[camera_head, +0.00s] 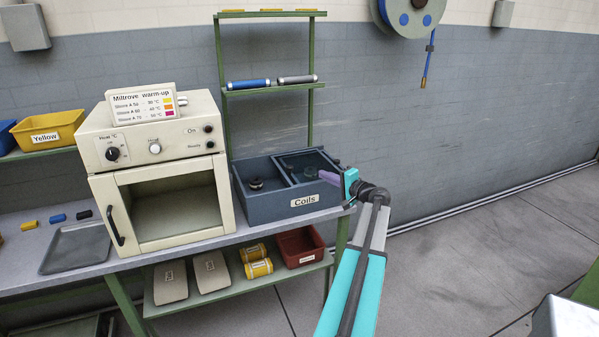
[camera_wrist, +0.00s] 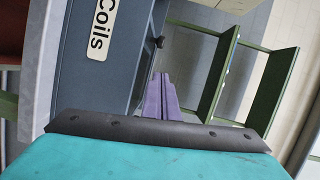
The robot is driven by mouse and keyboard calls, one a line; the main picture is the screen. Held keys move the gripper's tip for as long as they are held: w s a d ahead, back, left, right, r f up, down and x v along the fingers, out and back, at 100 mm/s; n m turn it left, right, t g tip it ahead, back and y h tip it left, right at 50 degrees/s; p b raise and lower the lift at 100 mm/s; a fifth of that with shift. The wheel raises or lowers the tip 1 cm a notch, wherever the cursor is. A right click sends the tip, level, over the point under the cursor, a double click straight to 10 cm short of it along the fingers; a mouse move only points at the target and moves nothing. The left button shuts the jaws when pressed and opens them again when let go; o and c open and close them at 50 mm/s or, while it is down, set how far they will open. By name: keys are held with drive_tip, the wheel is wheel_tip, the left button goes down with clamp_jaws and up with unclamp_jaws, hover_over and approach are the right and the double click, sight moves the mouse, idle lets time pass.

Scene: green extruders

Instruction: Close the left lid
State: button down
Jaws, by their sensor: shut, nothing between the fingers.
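The dark blue-grey box (camera_head: 283,206) labelled "Coils" stands on the right end of the workbench. It has two sections side by side. My gripper (camera_head: 328,178), with purple fingers, is at the box's right front corner, near the top edge. In the wrist view the shut, empty fingers (camera_wrist: 160,88) are beside the box (camera_wrist: 118,72), and a black knob (camera_wrist: 158,42) stands beyond them.
A cream oven (camera_head: 155,165) stands left of the box. A green rack (camera_head: 222,110) rises behind it, with a blue roll (camera_head: 248,84) and a grey roll (camera_head: 297,79). A red bin (camera_head: 300,245) sits on the shelf below.

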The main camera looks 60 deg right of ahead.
sight(300, 177)
drive_tip(key=shift+s+d, duration=0.15)
drive_tip(key=p+x, duration=0.3)
drive_tip(key=x, duration=0.6)
drive_tip(key=shift+d, duration=0.15)
drive_tip(key=w+p, duration=0.1)
drive_tip(key=w+a, duration=0.1)
drive_tip(key=w, duration=0.1)
drive_tip(key=shift+f+p, duration=0.15)
drive_tip(key=shift+p, duration=0.2)
drive_tip(key=shift+w+a+f, duration=0.2)
drive_tip(key=shift+w+a, duration=0.2)
drive_tip(key=shift+w, duration=0.25)
